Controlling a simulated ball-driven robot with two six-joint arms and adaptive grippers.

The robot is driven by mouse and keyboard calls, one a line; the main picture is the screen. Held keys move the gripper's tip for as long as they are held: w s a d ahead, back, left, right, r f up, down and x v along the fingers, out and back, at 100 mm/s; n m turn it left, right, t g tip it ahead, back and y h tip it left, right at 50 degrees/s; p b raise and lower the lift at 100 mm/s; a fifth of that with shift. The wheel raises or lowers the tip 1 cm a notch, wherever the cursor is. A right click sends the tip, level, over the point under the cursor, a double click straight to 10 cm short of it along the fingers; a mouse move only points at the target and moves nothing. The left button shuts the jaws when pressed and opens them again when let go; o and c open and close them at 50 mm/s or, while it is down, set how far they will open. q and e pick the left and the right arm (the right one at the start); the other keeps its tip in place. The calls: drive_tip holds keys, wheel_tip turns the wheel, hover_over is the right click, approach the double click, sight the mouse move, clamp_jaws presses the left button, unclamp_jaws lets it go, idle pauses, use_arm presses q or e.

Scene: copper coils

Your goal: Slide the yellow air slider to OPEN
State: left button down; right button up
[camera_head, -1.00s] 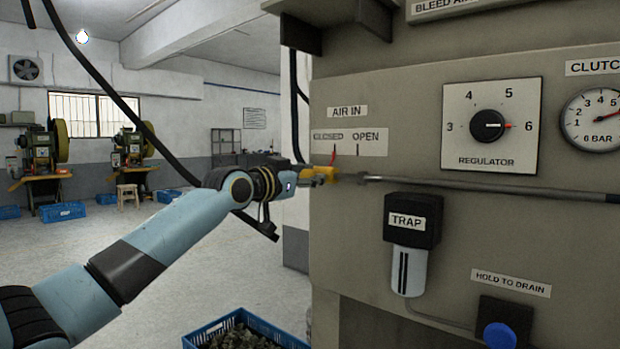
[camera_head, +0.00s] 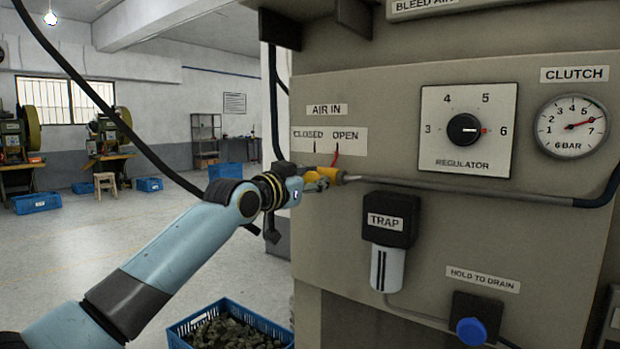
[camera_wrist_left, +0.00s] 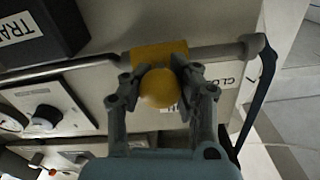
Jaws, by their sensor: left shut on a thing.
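The yellow air slider (camera_head: 325,176) sits on a horizontal pipe under the AIR IN label. Its red pointer (camera_head: 335,160) is just below the OPEN mark. In the left wrist view the slider shows as a yellow sleeve (camera_wrist_left: 160,50) on the pipe, with a round yellow knob (camera_wrist_left: 157,90) standing out from it. My left gripper (camera_head: 314,181) is shut on the knob. In the wrist view its fingers (camera_wrist_left: 157,84) press on both sides of the knob. My right gripper is not in view.
The machine panel carries a regulator dial (camera_head: 464,129), a clutch gauge (camera_head: 571,126), a trap (camera_head: 388,235) below the pipe and a blue drain button (camera_head: 471,331). A blue crate (camera_head: 177,333) of dark pieces stands on the floor below my arm. Open floor lies left.

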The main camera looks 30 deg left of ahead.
use_arm(q)
drive_tip(key=c, duration=1.4)
unclamp_jaws()
drive_tip(key=shift+s+d+f, duration=0.1)
drive_tip(key=shift+f, duration=0.1)
drive_tip(key=o, duration=0.5)
drive_tip(key=shift+s+d+r, duration=0.1)
drive_tip(key=shift+d+r, duration=0.05)
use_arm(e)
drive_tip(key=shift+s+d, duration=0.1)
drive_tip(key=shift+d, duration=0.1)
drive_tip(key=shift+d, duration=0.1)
use_arm(q)
drive_tip(key=s, duration=0.8)
drive_tip(key=s+a, duration=0.1)
drive_tip(key=s, duration=0.3)
